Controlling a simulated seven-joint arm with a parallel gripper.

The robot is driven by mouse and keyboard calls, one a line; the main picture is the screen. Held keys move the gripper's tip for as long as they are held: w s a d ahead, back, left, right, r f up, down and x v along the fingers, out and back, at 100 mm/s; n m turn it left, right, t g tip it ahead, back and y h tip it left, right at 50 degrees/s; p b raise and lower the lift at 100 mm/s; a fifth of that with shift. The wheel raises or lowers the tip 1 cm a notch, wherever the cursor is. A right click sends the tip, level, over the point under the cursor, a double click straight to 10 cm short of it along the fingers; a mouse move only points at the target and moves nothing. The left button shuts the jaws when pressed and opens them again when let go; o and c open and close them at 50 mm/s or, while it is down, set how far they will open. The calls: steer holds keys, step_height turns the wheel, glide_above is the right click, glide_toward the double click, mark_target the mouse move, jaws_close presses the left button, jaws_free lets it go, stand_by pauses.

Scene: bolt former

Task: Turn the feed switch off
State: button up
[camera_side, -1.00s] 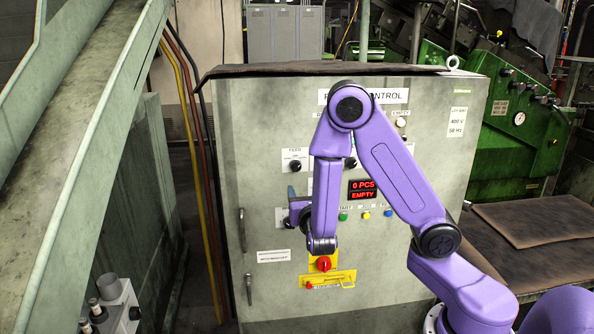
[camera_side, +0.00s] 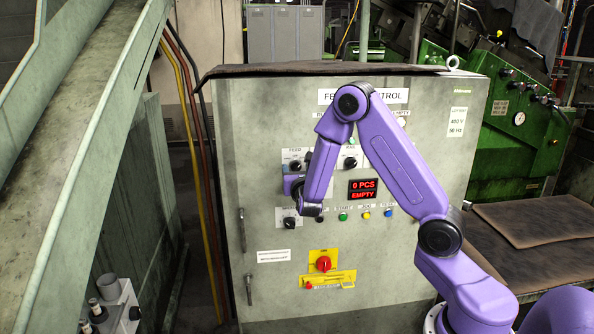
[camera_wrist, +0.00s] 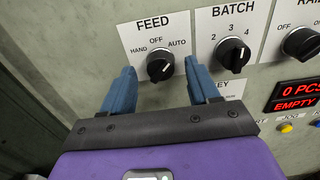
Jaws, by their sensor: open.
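The feed switch (camera_wrist: 160,66) is a black rotary knob on a white plate marked FEED, HAND, OFF and AUTO. Its grip bar slants up to the right and appears to point toward AUTO. In the side view the feed switch (camera_side: 295,166) is on the upper left of the grey panel. My gripper (camera_wrist: 160,76) is open, with one blue finger left of the knob and one right of it. The knob shows in the gap, apart from both fingers in the wrist view. In the side view my gripper (camera_side: 297,163) is at the FEED plate, partly behind my arm.
The BATCH knob (camera_wrist: 234,54) is close to the right of my right finger. Below are a counter display (camera_side: 362,189) reading 0 PCS EMPTY, coloured push buttons (camera_side: 366,215) and a red rotary switch (camera_side: 323,264) on yellow. Bare panel lies left of FEED.

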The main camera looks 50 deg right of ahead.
steer(key=shift+w+d, duration=0.3)
steer(key=shift+d, duration=0.05)
steer(key=c, duration=1)
steer(key=shift+c, duration=0.2)
steer(key=shift+n, duration=0.4)
steer(key=n, duration=0.3)
steer(key=shift+n, duration=2.5)
